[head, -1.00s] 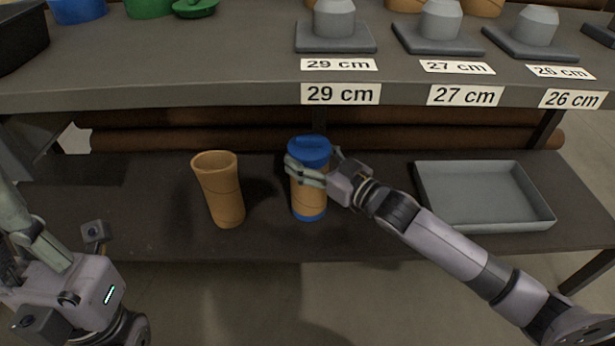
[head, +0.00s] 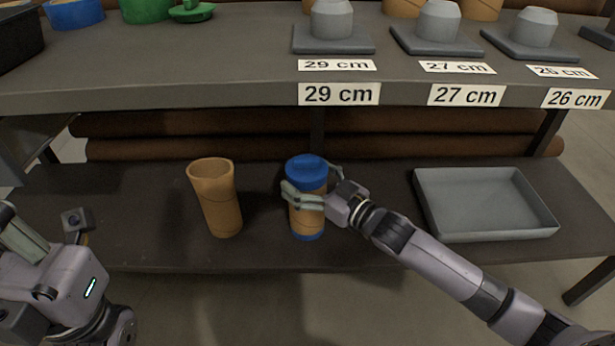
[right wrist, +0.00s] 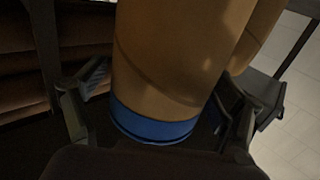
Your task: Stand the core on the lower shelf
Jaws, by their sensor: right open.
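The core with blue caps (head: 307,215) is a tan cardboard tube. It stands upright on the lower shelf (head: 120,245), right of a plain tan tube. My right gripper (head: 312,190) is open, its fingers on either side of the core. In the right wrist view the core (right wrist: 165,65) and its blue bottom cap lie between the spread fingers, with a dark gap on the left. My left gripper (head: 20,235) is at the lower left, away from the core; its fingertips are cut off.
The open-topped tan tube (head: 214,200) stands close to the left. A grey tray (head: 485,235) lies at the right of the lower shelf. The upper shelf (head: 200,85) overhangs behind, with grey stands and cm labels. Brown rolls (head: 200,148) lie behind.

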